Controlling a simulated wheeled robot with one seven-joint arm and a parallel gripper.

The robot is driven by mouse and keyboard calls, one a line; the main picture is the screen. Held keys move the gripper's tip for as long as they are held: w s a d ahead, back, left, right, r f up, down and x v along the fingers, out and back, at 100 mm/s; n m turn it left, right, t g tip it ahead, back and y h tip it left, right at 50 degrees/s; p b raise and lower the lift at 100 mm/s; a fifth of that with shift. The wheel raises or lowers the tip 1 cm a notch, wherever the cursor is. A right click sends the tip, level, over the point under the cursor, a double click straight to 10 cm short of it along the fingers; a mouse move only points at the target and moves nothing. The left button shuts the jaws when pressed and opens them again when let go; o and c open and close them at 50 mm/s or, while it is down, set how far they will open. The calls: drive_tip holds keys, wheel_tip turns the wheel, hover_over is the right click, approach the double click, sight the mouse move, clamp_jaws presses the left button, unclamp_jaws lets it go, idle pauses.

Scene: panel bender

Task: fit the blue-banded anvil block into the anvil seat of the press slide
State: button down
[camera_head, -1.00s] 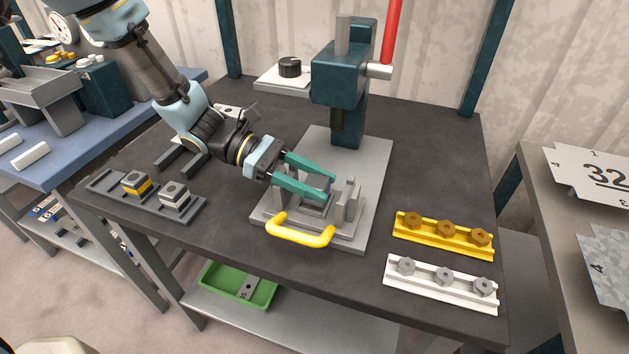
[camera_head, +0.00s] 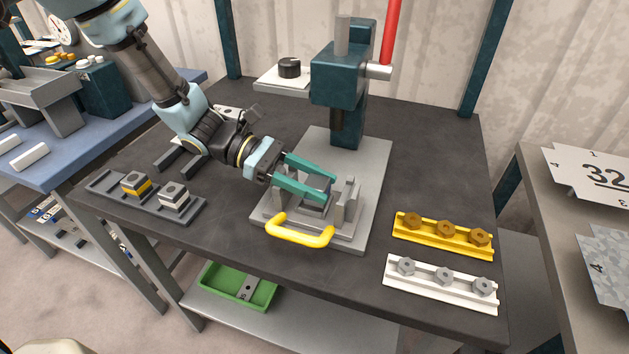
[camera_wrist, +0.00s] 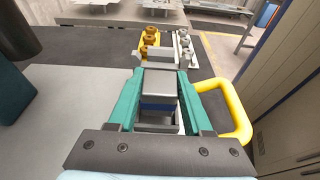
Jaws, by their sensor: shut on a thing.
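My gripper (camera_head: 318,189) has teal fingers and is shut on the anvil block (camera_wrist: 158,90), a grey block with a blue band, which shows between the fingers in the wrist view. In the head view the fingers largely hide the block. The block is at the press slide (camera_head: 345,235), a grey plate with upright lugs and a yellow handle (camera_head: 300,232). In the wrist view a dark recess shows below the block, between the fingers. I cannot tell whether the block rests on the seat floor.
The teal press (camera_head: 340,80) with a red lever stands behind the slide. A grey tray (camera_head: 150,197) holds a yellow-banded block and a white-banded block at left. A yellow rack (camera_head: 442,236) and a white rack (camera_head: 440,284) with several nut-shaped parts lie at right.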

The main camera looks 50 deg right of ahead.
drive_tip(key=c, duration=0.6)
unclamp_jaws()
drive_tip(key=shift+a+f, duration=0.2)
drive_tip(key=shift+f, duration=0.45)
drive_tip(key=shift+a+f, duration=0.2)
drive_tip(key=shift+f, duration=0.4)
drive_tip(key=o, duration=0.4)
drive_tip(key=shift+w, duration=0.25)
drive_tip(key=shift+c, duration=0.2)
drive_tip(key=v, duration=0.3)
drive_tip(key=r+b+v, duration=0.1)
drive_tip(key=v, duration=0.2)
drive_tip(key=b+v, duration=0.1)
drive_tip(key=v, duration=0.3)
drive_tip(key=shift+d+r, duration=0.25)
drive_tip(key=shift+d, duration=0.05)
drive_tip(key=shift+w+a+r, duration=0.1)
drive_tip(key=shift+w+r, duration=0.1)
drive_tip(key=shift+w, duration=0.05)
drive_tip(key=shift+r, duration=0.25)
drive_tip(key=shift+s, duration=0.1)
